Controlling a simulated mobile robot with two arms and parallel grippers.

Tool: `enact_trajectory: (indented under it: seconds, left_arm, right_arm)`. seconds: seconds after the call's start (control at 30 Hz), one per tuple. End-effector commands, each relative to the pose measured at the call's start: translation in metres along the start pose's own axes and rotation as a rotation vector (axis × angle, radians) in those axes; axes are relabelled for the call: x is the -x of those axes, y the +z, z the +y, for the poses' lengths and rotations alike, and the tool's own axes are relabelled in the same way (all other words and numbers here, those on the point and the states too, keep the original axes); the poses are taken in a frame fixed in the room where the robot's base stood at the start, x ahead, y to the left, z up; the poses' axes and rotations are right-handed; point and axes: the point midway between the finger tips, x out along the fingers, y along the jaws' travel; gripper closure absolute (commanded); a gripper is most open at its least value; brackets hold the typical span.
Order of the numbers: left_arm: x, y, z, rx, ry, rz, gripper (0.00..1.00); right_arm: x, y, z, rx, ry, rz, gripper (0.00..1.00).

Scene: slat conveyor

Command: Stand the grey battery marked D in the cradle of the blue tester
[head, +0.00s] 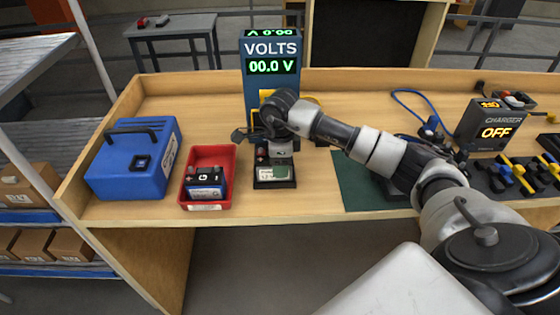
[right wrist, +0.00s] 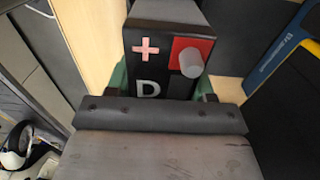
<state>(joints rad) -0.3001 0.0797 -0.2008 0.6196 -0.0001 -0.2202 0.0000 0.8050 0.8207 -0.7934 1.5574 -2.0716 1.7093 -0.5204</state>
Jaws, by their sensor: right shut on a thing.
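The blue tester (head: 254,84) stands at the back middle of the bench, its display reading 00.0 V. My right gripper (head: 278,150) is low in front of it, pointing down, and is shut on the grey battery. The battery (head: 275,173) is upright, with a pale and green label facing the front. In the right wrist view the battery's dark top (right wrist: 150,62) shows a D, a plus sign and a red patch with a grey terminal. The cradle is mostly hidden behind battery and gripper; I cannot tell whether the battery rests in it. My left gripper is out of view.
A blue case (head: 120,170) with a handle is farther left. A charger (head: 480,122) reading OFF and several yellow-and-black items (head: 520,172) are at the right. A green mat (head: 352,185) lies under my right arm.

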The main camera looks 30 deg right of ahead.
Motion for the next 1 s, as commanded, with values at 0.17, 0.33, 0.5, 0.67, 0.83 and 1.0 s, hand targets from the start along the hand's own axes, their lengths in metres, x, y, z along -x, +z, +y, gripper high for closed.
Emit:
enact_trajectory:
  seconds: [0.17,0.33,0.5,0.67,0.83,1.0]
  left_arm:
    - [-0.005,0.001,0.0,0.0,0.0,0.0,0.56]
    - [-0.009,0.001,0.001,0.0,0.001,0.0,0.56]
    - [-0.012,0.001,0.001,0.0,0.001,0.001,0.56]
    - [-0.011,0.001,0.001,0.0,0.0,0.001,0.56]
    - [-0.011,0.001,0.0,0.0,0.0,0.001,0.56]
    - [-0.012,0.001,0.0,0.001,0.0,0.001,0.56]
  right_arm:
    - [-0.005,0.0,0.0,0.0,-0.001,-0.001,0.78]
    - [-0.009,0.0,0.0,0.0,-0.001,-0.001,0.78]
    - [-0.013,0.0,0.0,0.0,-0.001,-0.001,0.45]
    - [-0.012,0.0,0.0,0.0,-0.001,-0.001,0.21]
    - [-0.012,0.0,0.0,0.0,-0.001,-0.001,0.17]
    - [-0.01,0.0,0.0,0.0,0.0,0.0,0.17]
